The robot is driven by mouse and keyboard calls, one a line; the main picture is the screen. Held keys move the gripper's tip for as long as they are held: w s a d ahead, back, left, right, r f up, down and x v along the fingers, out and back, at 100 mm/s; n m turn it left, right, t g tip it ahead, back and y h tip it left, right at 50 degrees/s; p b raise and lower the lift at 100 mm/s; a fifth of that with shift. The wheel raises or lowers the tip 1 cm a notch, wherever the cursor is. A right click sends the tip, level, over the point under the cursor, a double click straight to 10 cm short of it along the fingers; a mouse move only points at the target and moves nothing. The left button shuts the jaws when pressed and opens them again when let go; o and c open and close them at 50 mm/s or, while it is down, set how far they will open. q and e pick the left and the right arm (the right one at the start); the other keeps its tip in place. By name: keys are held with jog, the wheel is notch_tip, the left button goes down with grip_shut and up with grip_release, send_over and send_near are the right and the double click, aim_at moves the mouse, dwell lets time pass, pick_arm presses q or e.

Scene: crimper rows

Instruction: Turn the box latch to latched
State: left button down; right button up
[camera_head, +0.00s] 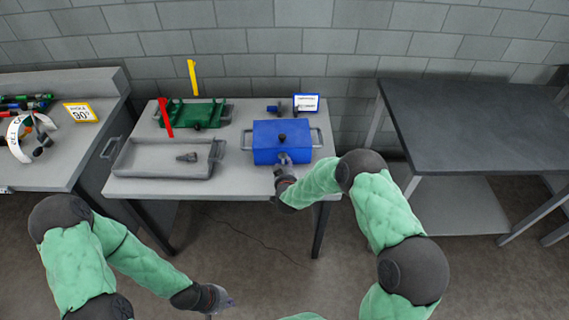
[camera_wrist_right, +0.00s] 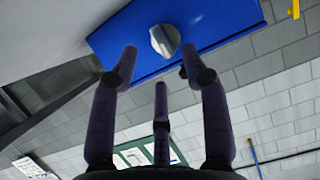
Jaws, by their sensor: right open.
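The knob is mostly hidden by the gripper in the head view. My left gripper (camera_head: 222,299) hangs low in front of the table, away from the box; its fingers are unclear.
A grey tray (camera_head: 130,170) with a dark part (camera_head: 187,157) and a green rack (camera_head: 196,106) with red and yellow uprights lie left of the box. A bare dark table (camera_head: 470,120) is at the right.

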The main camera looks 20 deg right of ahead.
jog(key=v, duration=0.7)
jog(key=shift+s, duration=0.1)
jog(key=s+a+f+g+y, duration=0.3)
jog(key=s+f+g, duration=0.1)
jog(key=s+f, duration=0.5)
jog(key=s+a+f+g+y, duration=0.25)
jog(key=s+f+g, duration=0.35)
jog(key=s, duration=0.4)
jog(key=s+a+f+g+y, duration=0.1)
jog(key=s+a+f+g, duration=0.1)
jog(key=s, duration=1)
jog(key=shift+s+a+f+g, duration=0.2)
jog(key=shift+a+g, duration=0.1)
jog(key=shift+a, duration=0.35)
jog(key=shift+y, duration=0.25)
